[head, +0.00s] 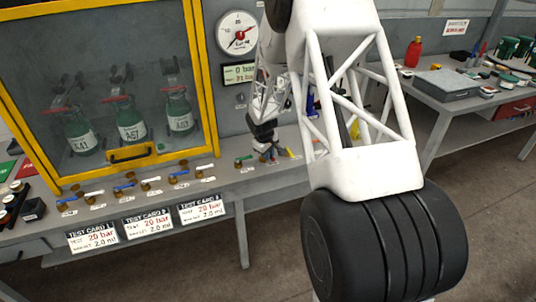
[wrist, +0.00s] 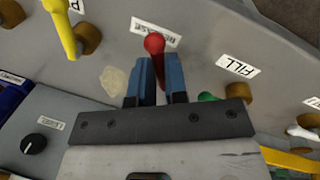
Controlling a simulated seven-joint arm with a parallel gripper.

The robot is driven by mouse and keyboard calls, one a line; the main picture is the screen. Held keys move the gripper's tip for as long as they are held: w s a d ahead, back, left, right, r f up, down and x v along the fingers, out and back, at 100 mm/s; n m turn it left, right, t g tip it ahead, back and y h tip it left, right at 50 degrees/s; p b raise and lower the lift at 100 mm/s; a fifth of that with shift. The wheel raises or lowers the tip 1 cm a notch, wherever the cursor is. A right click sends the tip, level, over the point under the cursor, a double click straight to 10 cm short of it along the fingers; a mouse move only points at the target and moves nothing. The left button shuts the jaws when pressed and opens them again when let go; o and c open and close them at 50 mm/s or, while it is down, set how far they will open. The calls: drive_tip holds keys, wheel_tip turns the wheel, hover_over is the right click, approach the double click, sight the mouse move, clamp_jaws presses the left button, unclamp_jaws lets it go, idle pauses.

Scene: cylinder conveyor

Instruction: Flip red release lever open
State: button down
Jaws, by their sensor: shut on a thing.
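The red release lever (wrist: 154,43) shows in the wrist view between the blue fingers of my gripper (wrist: 158,70), its rounded red end poking out past the fingertips. My gripper is shut on the lever. The lower part of the lever and its pivot are hidden by the fingers and the gripper body. A white label lies behind the lever and is partly covered by it. In the head view my gripper (head: 266,146) is low over the grey bench, right of the cabinet; the red lever is too small and covered to make out there.
A yellow lever (wrist: 61,27) on a brass valve stands left of my gripper, a brass valve (wrist: 237,92) by the FILL label stands right, and a white lever (wrist: 303,132) lies farther right. The yellow-framed cabinet (head: 210,75) holds green cylinders. A pressure gauge (head: 238,34) hangs above.

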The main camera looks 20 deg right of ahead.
drive_tip(key=shift+s+a+m+g, duration=0.1)
drive_tip(key=shift+a+m+g, duration=0.25)
drive_tip(key=shift+m, duration=1.05)
drive_tip(key=shift+a+m+g, duration=0.15)
drive_tip(key=shift+a+m, duration=0.25)
drive_tip(key=shift+m, duration=1)
drive_tip(key=c, duration=1.1)
unclamp_jaws()
drive_tip(key=shift+c, duration=0.2)
drive_tip(key=shift+r, duration=0.1)
wheel_tip(320, 180, up, 7)
drive_tip(key=a, duration=0.1)
drive_tip(key=shift+a+r, duration=0.2)
drive_tip(key=shift+a, duration=0.1)
